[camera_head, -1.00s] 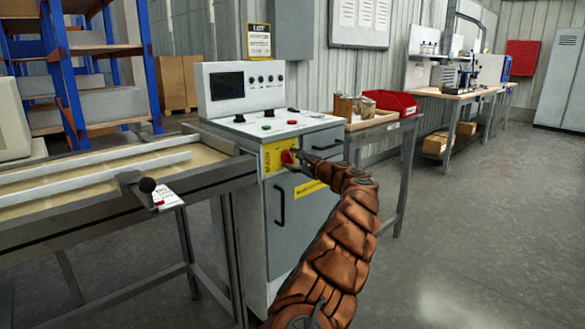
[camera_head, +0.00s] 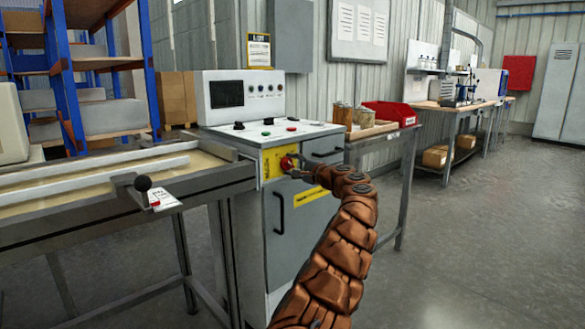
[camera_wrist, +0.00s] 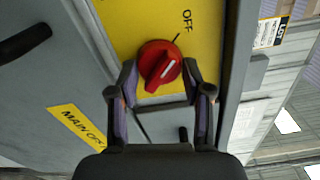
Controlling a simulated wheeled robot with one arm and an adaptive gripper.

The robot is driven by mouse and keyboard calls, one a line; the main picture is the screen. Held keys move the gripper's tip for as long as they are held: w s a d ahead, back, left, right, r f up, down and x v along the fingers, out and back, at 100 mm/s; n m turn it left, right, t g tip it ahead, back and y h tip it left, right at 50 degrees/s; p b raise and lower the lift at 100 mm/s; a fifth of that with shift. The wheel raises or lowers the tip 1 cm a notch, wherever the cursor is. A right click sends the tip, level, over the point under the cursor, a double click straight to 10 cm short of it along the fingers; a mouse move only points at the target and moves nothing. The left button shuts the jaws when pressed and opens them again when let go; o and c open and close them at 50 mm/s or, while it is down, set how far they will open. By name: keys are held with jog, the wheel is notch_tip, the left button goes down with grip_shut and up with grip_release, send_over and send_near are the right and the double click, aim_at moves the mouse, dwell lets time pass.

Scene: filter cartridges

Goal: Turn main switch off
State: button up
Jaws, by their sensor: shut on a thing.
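The main switch is a red rotary knob (camera_wrist: 160,65) with a white line, on a yellow plate (camera_wrist: 120,22) on the grey cabinet front. In the wrist view the white line slants to the upper right, roughly toward the printed OFF label (camera_wrist: 187,20). My gripper (camera_wrist: 160,80) is shut on the knob, one finger on each side. In the head view the knob (camera_head: 286,164) shows on the yellow plate, with my gripper (camera_head: 292,168) at it and hiding part of it.
The control cabinet (camera_head: 308,228) has a drawer and a black door handle (camera_head: 279,213). A side table with a red bin (camera_head: 390,113) is right. The floor at right is clear.

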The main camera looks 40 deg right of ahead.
jog(key=o, duration=1.2)
jog(key=shift+c, duration=0.2)
jog(key=shift+s, duration=0.1)
jog(key=s, duration=0.3)
jog(key=shift+s, duration=0.35)
send_near(293, 165)
jog(key=shift+s+a, duration=0.15)
jog(key=shift+s, duration=0.85)
